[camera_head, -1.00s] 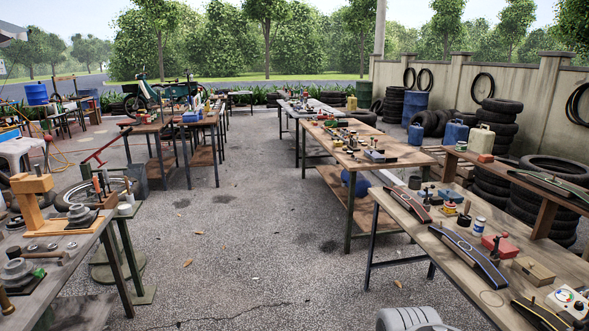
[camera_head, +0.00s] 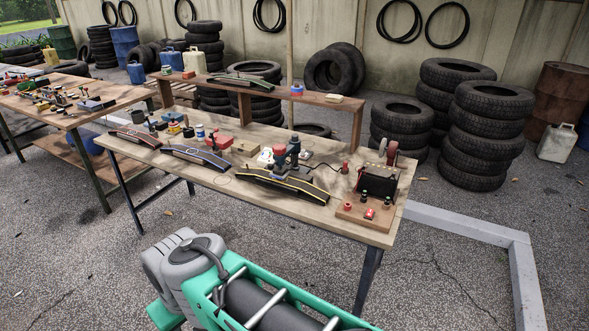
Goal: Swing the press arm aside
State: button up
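On the wooden workbench (camera_head: 330,220), a small dark press-like device with a red part (camera_head: 281,155) stands behind a black curved strip with yellow edging (camera_head: 285,185). At the bench's right end, a black box-shaped device with red upright parts (camera_head: 378,185) sits on a wooden board (camera_head: 362,214). Either device could carry the press arm; I cannot tell which, and no separate swinging arm shows clearly at this size. My gripper is not in view.
A raised shelf (camera_head: 240,92) runs behind the worktop. Tire stacks (camera_head: 484,135) stand at right. A pale floor frame (camera_head: 470,232) borders the bench's right side.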

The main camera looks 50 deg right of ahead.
aim_at(280, 161)
jog(key=z, duration=0.05)
jog(key=i, duration=0.4)
jog(key=u, duration=1.35)
jog(key=k, duration=0.65)
jog(key=z, duration=0.55)
jog(key=i, duration=0.5)
